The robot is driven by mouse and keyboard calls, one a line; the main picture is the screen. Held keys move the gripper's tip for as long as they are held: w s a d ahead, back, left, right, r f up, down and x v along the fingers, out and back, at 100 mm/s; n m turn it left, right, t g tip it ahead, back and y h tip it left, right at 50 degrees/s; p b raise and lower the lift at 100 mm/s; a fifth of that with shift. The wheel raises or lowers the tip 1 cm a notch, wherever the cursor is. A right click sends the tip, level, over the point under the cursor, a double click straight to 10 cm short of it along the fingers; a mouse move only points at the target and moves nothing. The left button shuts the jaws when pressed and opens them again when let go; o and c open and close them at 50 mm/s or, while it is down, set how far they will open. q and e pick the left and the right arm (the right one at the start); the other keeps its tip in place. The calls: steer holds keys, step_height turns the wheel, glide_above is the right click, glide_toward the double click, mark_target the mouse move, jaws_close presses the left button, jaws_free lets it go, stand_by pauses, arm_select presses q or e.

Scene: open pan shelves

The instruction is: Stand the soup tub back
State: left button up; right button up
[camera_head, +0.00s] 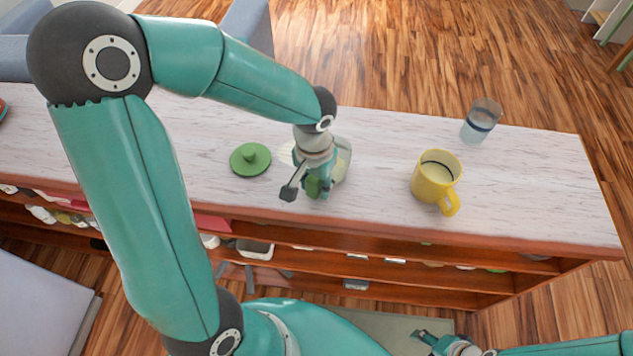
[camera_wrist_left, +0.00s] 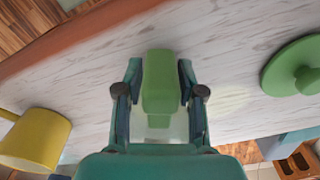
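The soup tub (camera_head: 343,160) is a translucent, pale-greenish vessel on the pale wood top. My left gripper hides most of it in the head view, so I cannot tell whether it is upright or tipped. A green part (camera_wrist_left: 161,85), which looks like its handle, lies between my left fingers in the left wrist view. My left gripper (camera_head: 306,192) is open around this part, with a gap beside one finger in the head view. A round green lid with a knob (camera_head: 250,158) lies left of the tub. My right gripper (camera_head: 425,338) is low in the head view, its opening unclear.
A yellow mug (camera_head: 436,178) with pale contents stands right of the tub. A glass (camera_head: 481,120) stands behind it near the far edge. A pale patch (camera_wrist_left: 228,99) marks the top between tub and lid. Open shelves (camera_head: 390,275) with several items run below.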

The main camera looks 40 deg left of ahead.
arm_select(q)
steer(key=shift+r, duration=0.2)
arm_select(e)
steer(key=shift+r, duration=0.2)
arm_select(q)
steer(key=shift+s+r+p, duration=0.1)
steer(key=shift+r+p, duration=3.15)
steer(key=shift+r, duration=0.8)
arm_select(e)
step_height(320, 180, up, 6)
